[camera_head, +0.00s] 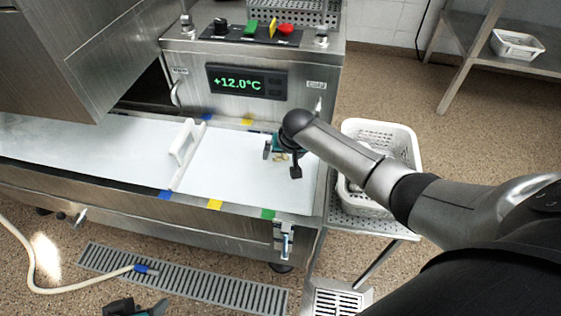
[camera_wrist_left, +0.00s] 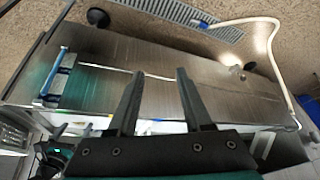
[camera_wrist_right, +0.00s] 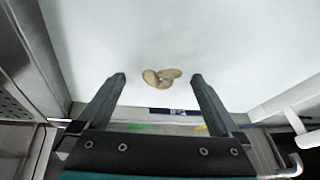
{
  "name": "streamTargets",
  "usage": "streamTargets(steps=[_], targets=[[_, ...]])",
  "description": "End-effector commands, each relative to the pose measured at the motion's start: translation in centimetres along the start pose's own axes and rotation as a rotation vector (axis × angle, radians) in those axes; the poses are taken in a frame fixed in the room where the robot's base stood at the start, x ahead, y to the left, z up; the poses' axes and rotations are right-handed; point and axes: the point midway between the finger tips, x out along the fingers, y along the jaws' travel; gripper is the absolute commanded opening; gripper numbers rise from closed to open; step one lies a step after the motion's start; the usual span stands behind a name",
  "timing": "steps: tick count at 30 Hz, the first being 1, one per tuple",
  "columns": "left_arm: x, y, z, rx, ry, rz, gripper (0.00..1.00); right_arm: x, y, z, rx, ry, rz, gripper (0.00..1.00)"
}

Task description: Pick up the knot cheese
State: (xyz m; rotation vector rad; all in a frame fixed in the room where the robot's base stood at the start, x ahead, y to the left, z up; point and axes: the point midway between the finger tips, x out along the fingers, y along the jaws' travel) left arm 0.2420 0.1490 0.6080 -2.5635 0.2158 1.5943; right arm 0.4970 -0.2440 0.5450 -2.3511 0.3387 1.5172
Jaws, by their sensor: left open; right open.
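The knot cheese (camera_wrist_right: 162,79) is a small tan twisted piece lying on the white surface (camera_wrist_right: 190,35) in the right wrist view. It appears between the two fingertips of my right gripper (camera_wrist_right: 158,77), which is open and empty. In the head view my right gripper (camera_head: 282,161) is over the right part of the white surface, pointing down, and mostly hides the cheese. My left gripper (camera_wrist_left: 160,74) is open and empty, facing the steel side of the machine. In the head view it shows only partly at the bottom left edge (camera_head: 135,308).
A white handled divider (camera_head: 184,150) crosses the white surface left of my right gripper. A steel control box reading +12.0°C (camera_head: 248,82) stands behind. A white perforated basket (camera_head: 402,140) is to the right, partly behind my right arm. A hose (camera_head: 45,285) lies near the floor drain.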

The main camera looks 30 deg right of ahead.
Motion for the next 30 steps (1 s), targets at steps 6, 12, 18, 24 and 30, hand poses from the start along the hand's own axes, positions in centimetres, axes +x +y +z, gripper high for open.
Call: streamTargets(steps=[6,12,18,24,30], targets=[[-0.66,0.25,-0.6,0.003,0.039,0.006,0.5,0.77,-0.06,-0.02,0.0,0.001,-0.001,1.0],[-0.72,0.25,-0.65,0.003,0.039,0.006,0.5,0.71,-0.07,-0.04,0.0,0.001,-0.001,1.0],[-0.7,0.25,-0.64,0.003,0.039,0.006,0.5,0.71,-0.07,-0.02,0.0,0.0,-0.001,0.79],[-0.69,0.25,-0.63,0.003,0.039,0.006,0.5,0.71,-0.06,-0.01,0.0,0.0,-0.001,0.56],[-0.68,0.26,-0.62,0.003,0.039,0.006,0.5,0.72,-0.05,0.0,0.0,0.0,-0.001,0.34]])
